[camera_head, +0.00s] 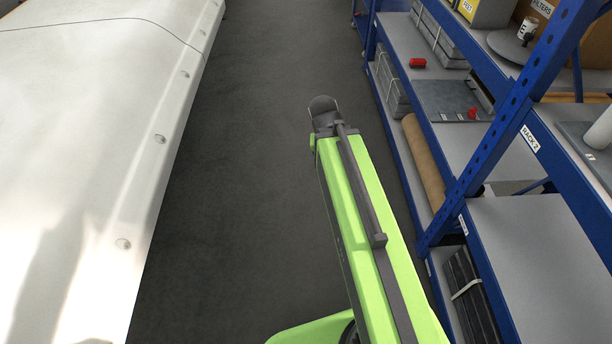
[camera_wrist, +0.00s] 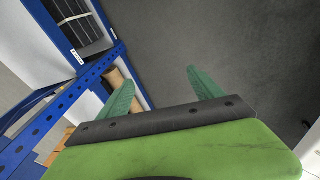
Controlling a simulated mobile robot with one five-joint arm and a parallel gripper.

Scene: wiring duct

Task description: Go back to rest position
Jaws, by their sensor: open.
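My gripper shows in the wrist view (camera_wrist: 160,92) with its two green fingers spread apart. It is open, and nothing is seen between the fingers except grey floor and the edge of the blue rack. In the head view my green arm reaches forward over the floor aisle. Its dark end part (camera_head: 323,112) is at the far tip, and the fingers are hidden there.
A blue shelving rack (camera_head: 470,165) with grey shelves stands close on the right. It holds red items (camera_head: 417,62), a brown roll (camera_head: 423,160) and boxes. A long white duct (camera_head: 90,130) lines the left. The dark floor (camera_head: 255,150) between them is clear.

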